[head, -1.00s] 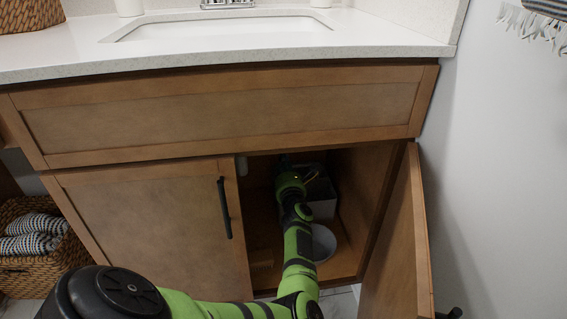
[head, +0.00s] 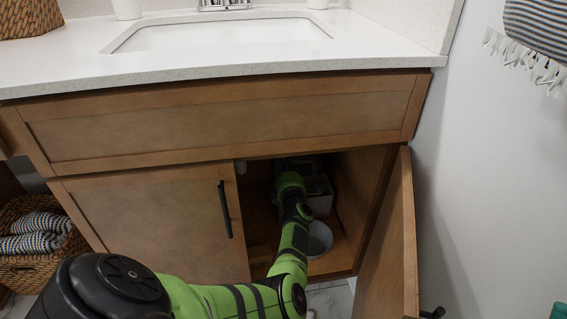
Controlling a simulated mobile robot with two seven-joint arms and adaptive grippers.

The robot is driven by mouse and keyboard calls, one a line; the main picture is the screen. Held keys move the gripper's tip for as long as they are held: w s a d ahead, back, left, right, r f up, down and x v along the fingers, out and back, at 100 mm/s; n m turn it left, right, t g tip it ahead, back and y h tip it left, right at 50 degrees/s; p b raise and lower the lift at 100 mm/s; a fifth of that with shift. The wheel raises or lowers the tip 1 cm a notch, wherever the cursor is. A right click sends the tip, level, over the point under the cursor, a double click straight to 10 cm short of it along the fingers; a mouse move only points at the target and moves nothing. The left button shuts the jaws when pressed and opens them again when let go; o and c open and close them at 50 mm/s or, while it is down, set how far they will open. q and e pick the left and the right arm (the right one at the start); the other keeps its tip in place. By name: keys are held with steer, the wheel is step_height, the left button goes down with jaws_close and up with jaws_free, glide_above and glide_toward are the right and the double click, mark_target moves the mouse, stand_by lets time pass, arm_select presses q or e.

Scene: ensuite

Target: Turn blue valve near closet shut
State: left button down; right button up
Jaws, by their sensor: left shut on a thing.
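My left arm reaches through the open right side of the vanity cabinet (head: 135,220). My left gripper (head: 285,163) is deep in the shadow at the back, under the sink. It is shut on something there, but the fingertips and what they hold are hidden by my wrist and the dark. I cannot make out the blue valve in this view. My right gripper is not in view.
The open cabinet door (head: 388,245) stands close to the right of my left arm. A grey box (head: 319,196) and a white bowl (head: 319,240) are inside, just right of my forearm. The left door (head: 145,225) is shut. A towel basket (head: 38,240) stands at left.

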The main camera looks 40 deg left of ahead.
arm_select(q)
steer(key=shift+r+m+p, duration=0.1)
steer(key=shift+m+p, duration=0.2)
steer(key=shift+m, duration=0.9)
steer(key=c, duration=1)
jaws_free()
steer(key=shift+c, duration=0.2)
step_height(320, 180, up, 10)
steer(key=shift+w, duration=0.1)
